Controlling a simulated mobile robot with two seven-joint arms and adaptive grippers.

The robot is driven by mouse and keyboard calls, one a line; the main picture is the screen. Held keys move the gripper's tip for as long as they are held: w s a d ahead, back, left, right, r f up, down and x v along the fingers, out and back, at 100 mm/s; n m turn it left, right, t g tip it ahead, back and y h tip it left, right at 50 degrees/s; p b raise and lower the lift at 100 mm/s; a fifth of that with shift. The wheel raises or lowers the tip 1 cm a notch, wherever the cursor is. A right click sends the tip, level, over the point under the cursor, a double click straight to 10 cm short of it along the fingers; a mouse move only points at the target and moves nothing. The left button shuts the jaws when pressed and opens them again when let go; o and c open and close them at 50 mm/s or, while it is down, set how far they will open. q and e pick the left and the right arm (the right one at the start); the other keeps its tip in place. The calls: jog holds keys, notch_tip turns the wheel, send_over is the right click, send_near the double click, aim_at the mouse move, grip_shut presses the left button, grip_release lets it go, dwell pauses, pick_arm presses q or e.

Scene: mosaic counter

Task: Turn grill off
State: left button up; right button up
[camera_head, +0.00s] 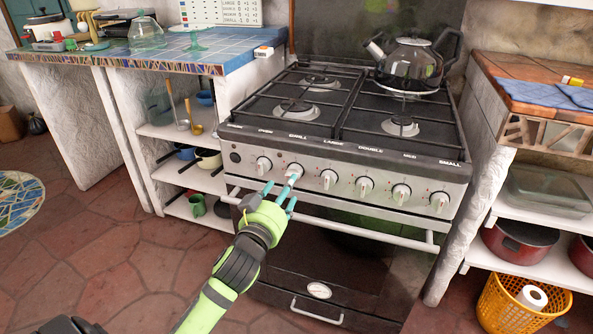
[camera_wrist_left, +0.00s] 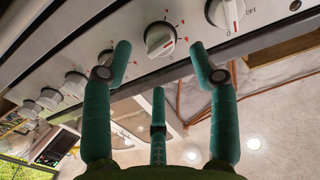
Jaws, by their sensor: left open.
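The stove's front panel (camera_head: 345,190) carries a row of several knobs under the labels OVEN, GRILL, LARGE, DOUBLE, MED and SMALL. The grill knob (camera_head: 294,170) is second from the left. My left gripper (camera_head: 282,190) is open and empty just in front of it, with one fingertip overlapping the knob in this view. In the left wrist view the same knob (camera_wrist_left: 160,40) shows between and beyond the spread teal fingers (camera_wrist_left: 158,65), its red mark tilted. The oven knob (camera_head: 263,164) is beside it; it also shows in the wrist view (camera_wrist_left: 225,13). Contact cannot be told. My right gripper is out of view.
A towel-rail oven handle (camera_head: 380,236) runs below the knobs, near my gripper. A black kettle (camera_head: 412,65) stands on the back right burner. Shelves with dishes flank the stove; an orange basket (camera_head: 510,305) is at lower right. Floor in front is clear.

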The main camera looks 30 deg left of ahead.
pick_arm(q)
jog(key=x, duration=0.5)
jog(key=shift+w+b, duration=0.25)
jog(key=shift+b, duration=0.05)
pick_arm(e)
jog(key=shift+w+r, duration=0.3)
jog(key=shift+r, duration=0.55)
pick_arm(q)
jog(key=c, duration=1.1)
